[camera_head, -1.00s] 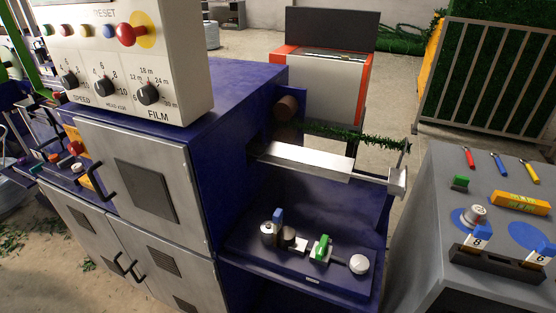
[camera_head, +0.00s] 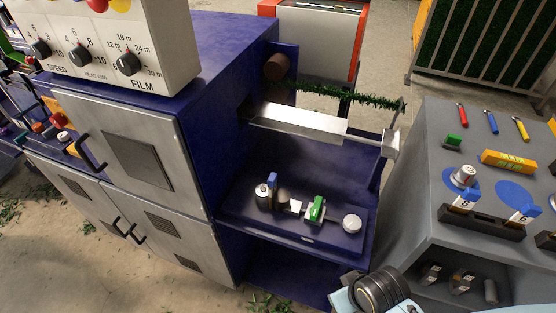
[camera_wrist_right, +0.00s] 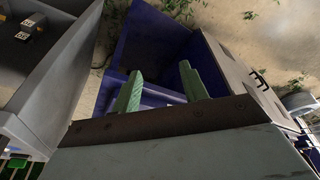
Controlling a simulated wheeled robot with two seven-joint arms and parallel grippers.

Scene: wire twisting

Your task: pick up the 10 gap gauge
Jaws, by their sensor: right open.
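The tags look like 8s; I cannot make out a 10 on any tag. Small items (camera_head: 462,281) with pale labels sit on the shelf under the bench top, too small to read. My right gripper (camera_wrist_right: 161,68) is open and empty, its two green fingers apart over the floor and blue machine. In the head view only my right arm shows, at the bottom edge. My left gripper is out of view.
A narrow gap separates the two.

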